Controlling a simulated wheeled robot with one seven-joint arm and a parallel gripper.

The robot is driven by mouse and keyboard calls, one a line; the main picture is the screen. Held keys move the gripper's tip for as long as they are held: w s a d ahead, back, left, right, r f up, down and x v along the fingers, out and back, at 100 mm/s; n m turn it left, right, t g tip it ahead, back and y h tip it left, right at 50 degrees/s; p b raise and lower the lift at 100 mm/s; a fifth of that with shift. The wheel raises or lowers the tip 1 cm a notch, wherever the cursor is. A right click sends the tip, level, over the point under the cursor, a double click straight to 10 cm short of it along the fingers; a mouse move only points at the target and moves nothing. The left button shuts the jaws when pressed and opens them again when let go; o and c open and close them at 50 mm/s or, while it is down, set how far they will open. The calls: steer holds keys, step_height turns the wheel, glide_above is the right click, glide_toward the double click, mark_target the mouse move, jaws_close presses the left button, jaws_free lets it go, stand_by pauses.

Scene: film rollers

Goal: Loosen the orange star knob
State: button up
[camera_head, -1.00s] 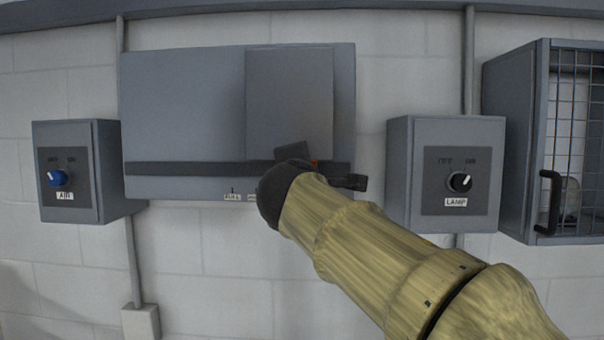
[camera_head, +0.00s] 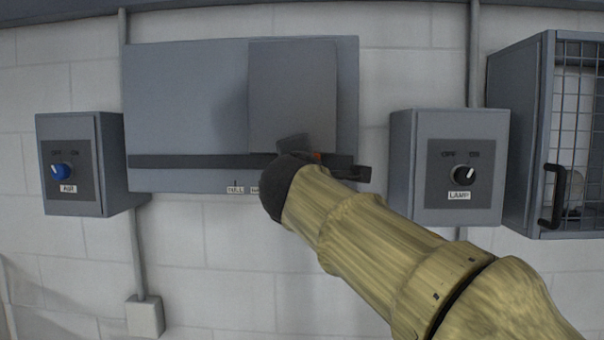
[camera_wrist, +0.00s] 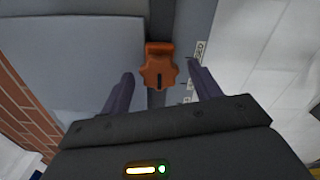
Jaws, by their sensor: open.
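The orange star knob (camera_wrist: 159,72) shows in the wrist view, with a dark slot mark on its face. It lies ahead of my gripper (camera_wrist: 157,85), between the lines of the two open fingers, and I see no finger touching it. In the head view only a small orange bit of the knob (camera_head: 317,156) shows past my gripper (camera_head: 335,165); my arm and wrist hide the rest. The knob is by the dark rail (camera_head: 200,161) on the grey wall panel (camera_head: 185,95), below the raised grey plate (camera_head: 292,95).
A grey box with a blue knob labelled AIR (camera_head: 62,172) is at left. A grey box with a black knob labelled LAMP (camera_head: 465,176) is right of my gripper. A wire-mesh cabinet (camera_head: 525,130) with a black handle stands at far right. The wall below is mostly clear.

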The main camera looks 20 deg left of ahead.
steer(key=b+v, duration=0.6)
steer(key=v, duration=1.1)
steer(key=shift+b, duration=0.4)
steer(key=shift+a+f, duration=0.1)
steer(key=w+d+f+m+g+h, duration=0.1)
steer(key=w+d+f+m+g, duration=0.15)
steer(key=f, duration=0.55)
steer(key=w+d+f+m+g+h, duration=0.1)
steer(key=w+f, duration=0.3)
steer(key=f, duration=0.4)
steer(key=w+d+f+m+g+h, duration=0.15)
steer(key=w+f, duration=0.25)
steer(key=f, duration=0.4)
steer(key=d+f+m+g+h, duration=0.1)
steer(key=d+f+m+g, duration=0.2)
steer(key=d+f, duration=0.45)
steer(key=d+f+m+g, duration=0.2)
steer(key=d+f+m, duration=0.15)
steer(key=f, duration=0.65)
steer(key=s+d+f+m+g, duration=0.2)
steer(key=s+d+f+m, duration=0.4)
steer(key=f, duration=0.2)
steer(key=s+d+f+m+g, duration=0.2)
steer(key=s+d+f+m, duration=0.4)
steer(key=f, duration=0.3)
steer(key=shift+s+d+f+g, duration=0.2)
steer(key=shift+d+g, duration=0.2)
steer(key=shift+d, duration=0.25)
